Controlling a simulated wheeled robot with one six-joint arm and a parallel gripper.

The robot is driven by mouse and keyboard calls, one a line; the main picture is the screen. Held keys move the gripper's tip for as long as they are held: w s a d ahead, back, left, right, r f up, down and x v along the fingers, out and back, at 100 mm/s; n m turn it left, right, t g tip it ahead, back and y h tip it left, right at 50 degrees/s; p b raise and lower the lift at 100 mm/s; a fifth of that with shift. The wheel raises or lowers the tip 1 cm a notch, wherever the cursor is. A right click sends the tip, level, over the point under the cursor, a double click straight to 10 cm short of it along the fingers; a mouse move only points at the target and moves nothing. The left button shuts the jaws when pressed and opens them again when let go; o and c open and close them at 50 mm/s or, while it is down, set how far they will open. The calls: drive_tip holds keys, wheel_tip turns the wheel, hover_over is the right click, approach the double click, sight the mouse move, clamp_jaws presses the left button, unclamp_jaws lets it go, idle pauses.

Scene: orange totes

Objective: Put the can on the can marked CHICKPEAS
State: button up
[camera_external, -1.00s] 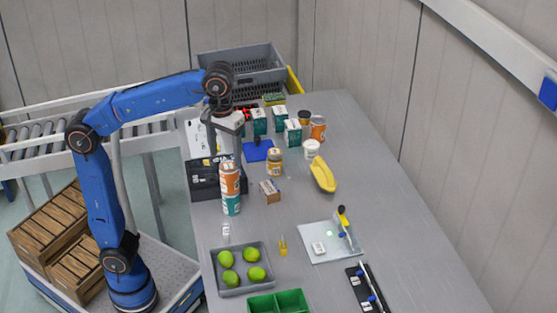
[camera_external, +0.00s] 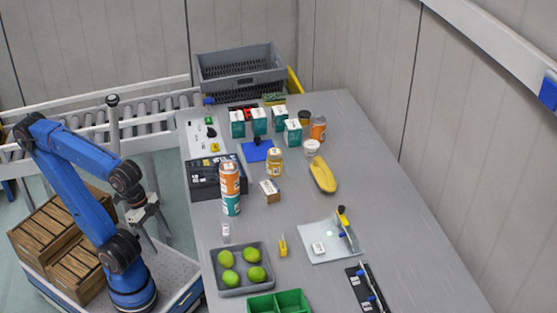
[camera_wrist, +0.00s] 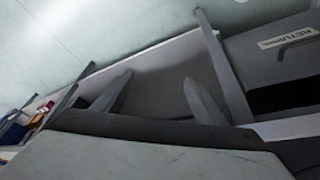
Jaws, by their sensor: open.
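An orange can (camera_external: 230,178) stands upright on top of a teal can (camera_external: 231,205) near the left edge of the table, forming a two-can stack. The labels are too small to read, so I cannot tell which is marked CHICKPEAS. Another orange can (camera_external: 318,128) stands at the back right of the table. My gripper (camera_external: 150,216) is drawn back to the left of the table, over my base and apart from the stack. In the wrist view my gripper (camera_wrist: 160,97) has its fingers spread with nothing between them. No can is clearly visible there.
A grey tray of green fruit (camera_external: 215,278) and a green bin (camera_external: 280,305) stand in front of the stack. A small box (camera_external: 270,191) and a yellow-labelled jar (camera_external: 275,161) are to its right. A black case (camera_external: 203,180) is behind-left.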

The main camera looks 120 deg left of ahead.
wheel_tip(320, 180, down, 6)
drive_tip(key=s+d+m, duration=0.1)
drive_tip(key=s+m, duration=0.1)
drive_tip(key=s, duration=0.1)
drive_tip(key=shift+d+r+t, duration=0.2)
drive_tip(key=shift+r+t, duration=0.05)
drive_tip(key=shift+t, duration=0.05)
